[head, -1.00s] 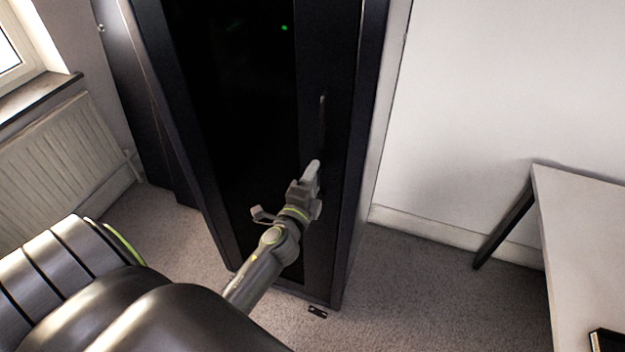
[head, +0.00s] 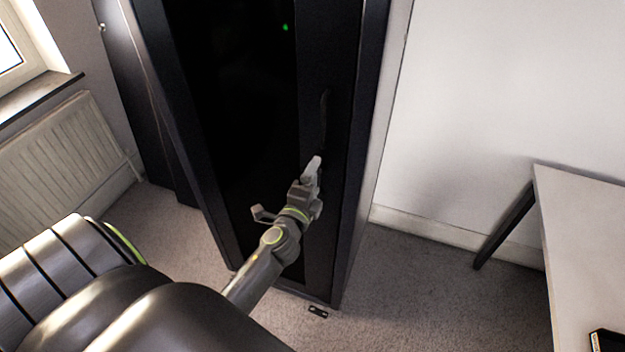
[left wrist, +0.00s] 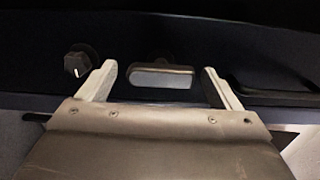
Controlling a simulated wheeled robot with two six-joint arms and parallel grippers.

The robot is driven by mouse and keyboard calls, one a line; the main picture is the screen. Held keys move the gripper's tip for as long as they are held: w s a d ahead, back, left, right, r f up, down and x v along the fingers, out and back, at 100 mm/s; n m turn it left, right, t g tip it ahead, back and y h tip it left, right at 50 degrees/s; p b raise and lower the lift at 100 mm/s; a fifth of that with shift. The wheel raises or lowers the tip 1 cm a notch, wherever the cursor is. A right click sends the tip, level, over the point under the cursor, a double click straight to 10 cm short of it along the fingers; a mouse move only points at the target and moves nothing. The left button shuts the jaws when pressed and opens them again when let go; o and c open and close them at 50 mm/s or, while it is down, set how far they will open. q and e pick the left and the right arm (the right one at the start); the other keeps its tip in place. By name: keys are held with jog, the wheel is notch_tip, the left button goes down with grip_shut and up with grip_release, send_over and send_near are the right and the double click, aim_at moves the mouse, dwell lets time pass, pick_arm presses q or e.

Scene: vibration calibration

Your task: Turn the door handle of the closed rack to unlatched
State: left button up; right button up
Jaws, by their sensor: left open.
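The closed rack (head: 345,200) stands upright in the head view, with a dark front door. A slim vertical dark fitting (head: 324,115) shows on its right door frame. My left gripper (head: 313,163) is in front of that frame, just below the fitting. In the left wrist view my left gripper (left wrist: 158,72) is open, with a finger on each side of a short grey handle bar (left wrist: 160,77). Gaps show between the bar and both fingers. The gripper hides this bar in the head view. My right gripper is not in view.
A round dark knob (left wrist: 77,64) is left of the fingers in the left wrist view, and a long dark fitting (left wrist: 270,92) is at the right. A table (head: 585,225) stands at the right in the head view. Carpet (head: 430,285) lies clear between rack and table.

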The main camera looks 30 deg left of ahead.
pick_arm(q)
jog(key=shift+s, duration=0.1)
jog(key=b+v, duration=0.2)
jog(key=v, duration=1.5)
jog(key=shift+d+b, duration=0.15)
jog(key=shift+b, duration=0.2)
